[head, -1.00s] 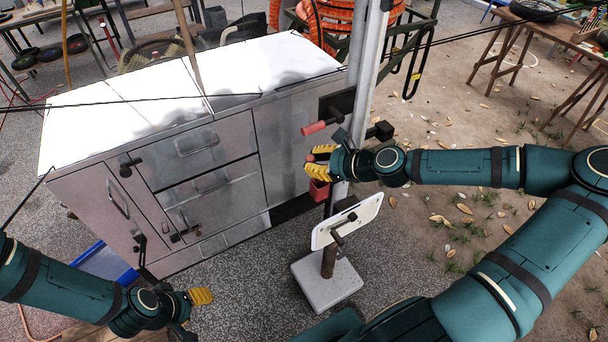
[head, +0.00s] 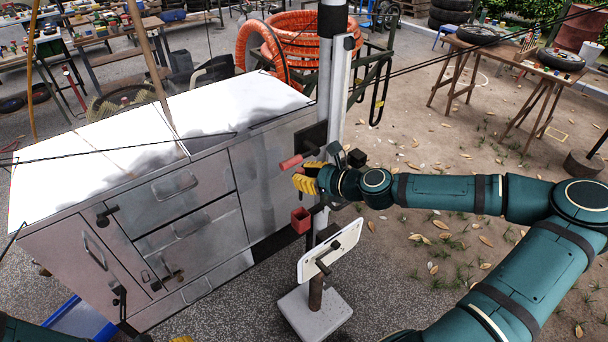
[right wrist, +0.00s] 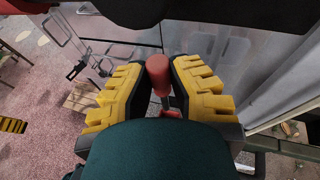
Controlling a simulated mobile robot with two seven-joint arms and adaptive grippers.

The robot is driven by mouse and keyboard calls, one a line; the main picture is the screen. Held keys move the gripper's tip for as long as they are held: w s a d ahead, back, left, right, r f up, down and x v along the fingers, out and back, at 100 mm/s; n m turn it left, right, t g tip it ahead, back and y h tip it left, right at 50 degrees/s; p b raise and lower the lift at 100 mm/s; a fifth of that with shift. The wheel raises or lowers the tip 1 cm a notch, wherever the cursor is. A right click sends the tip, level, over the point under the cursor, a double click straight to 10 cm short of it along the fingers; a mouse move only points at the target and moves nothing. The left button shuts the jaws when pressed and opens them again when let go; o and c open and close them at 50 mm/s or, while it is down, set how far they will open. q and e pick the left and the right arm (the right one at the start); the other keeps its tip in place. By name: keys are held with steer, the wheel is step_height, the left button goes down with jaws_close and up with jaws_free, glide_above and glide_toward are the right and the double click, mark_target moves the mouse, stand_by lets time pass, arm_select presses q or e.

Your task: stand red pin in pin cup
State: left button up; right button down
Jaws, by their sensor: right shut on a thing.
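The red pin (right wrist: 158,72) shows between the yellow-padded fingers of my right gripper (right wrist: 160,90), which is shut on it. In the head view my right gripper (head: 304,181) is beside the post, with the pin mostly hidden by the fingers. The pin cup, a small square red cup (head: 301,221), is fixed on the post just below the gripper. The pin is above the cup and apart from it. A yellow fingertip of my left gripper (head: 181,339) barely shows at the bottom edge; its opening cannot be seen.
A white panel (head: 330,249) stands below the cup. The grey cabinet (head: 255,185) is close on the left. Open ground lies to the right.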

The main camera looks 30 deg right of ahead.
step_height(320, 180, down, 9)
steer(key=b, duration=0.3)
steer(key=shift+f+b, duration=0.15)
steer(key=shift+b, duration=0.2)
stand_by(0.4)
steer(key=c, duration=0.9)
jaws_free()
steer(key=shift+c, duration=0.2)
steer(key=v, duration=1.2)
steer(key=shift+f, duration=0.1)
